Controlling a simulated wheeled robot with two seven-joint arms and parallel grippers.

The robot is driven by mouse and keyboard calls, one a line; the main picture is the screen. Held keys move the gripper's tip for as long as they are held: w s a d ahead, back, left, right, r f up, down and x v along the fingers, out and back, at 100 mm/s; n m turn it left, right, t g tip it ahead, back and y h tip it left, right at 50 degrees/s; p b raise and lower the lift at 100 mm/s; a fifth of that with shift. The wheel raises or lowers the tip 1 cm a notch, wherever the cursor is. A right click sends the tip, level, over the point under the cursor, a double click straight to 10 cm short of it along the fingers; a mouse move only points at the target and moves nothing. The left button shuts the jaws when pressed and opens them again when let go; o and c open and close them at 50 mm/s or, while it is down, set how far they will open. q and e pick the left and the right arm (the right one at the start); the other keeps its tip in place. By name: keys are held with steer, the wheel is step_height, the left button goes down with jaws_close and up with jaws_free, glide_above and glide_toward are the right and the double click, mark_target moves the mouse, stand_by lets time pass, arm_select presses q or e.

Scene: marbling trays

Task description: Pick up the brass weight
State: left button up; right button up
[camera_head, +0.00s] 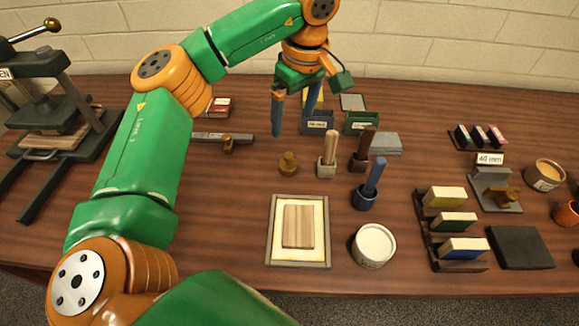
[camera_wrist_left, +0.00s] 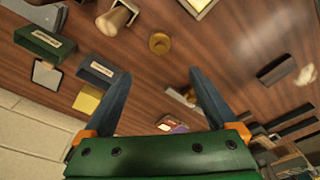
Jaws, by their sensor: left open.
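The brass weight (camera_head: 289,163) is a small round, knobbed piece standing upright on the brown table, left of a stamp with a pale wooden handle (camera_head: 329,148). In the left wrist view the brass weight (camera_wrist_left: 159,43) shows from above as a disc, beyond and between the fingertips. My left gripper (camera_head: 292,118) is open and empty, raised above the table behind the weight, fingers pointing down. Its two blue-grey fingers also show in the left wrist view (camera_wrist_left: 160,73), apart from the weight. My right gripper is not in view.
Stamps with a dark handle (camera_head: 365,145) and a blue handle (camera_head: 370,182) stand right of the weight. Labelled boxes (camera_head: 317,123) are behind it, a metal bar (camera_head: 210,137) to its left. A framed tray (camera_head: 270,232) lies in front. A press (camera_head: 62,125) stands far left.

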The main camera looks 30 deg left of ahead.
arm_select(q)
steer(key=b, duration=0.5)
glide_above(289, 155)
steer(key=d, duration=0.1)
step_height(289, 155, down, 7)
steer(key=shift+d+f, duration=0.1)
steer(key=shift+d, duration=0.05)
steer(key=shift+s+f+p, duration=0.1)
steer(key=shift+f+p, duration=0.1)
steer(key=shift+p, duration=0.25)
steer(key=f, duration=0.3)
steer(key=a+f+p, duration=0.1)
steer(key=f, duration=0.1)
steer(key=shift+a+f, duration=0.2)
steer(key=shift+f, duration=0.2)
steer(key=shift+r, duration=0.1)
jaws_close()
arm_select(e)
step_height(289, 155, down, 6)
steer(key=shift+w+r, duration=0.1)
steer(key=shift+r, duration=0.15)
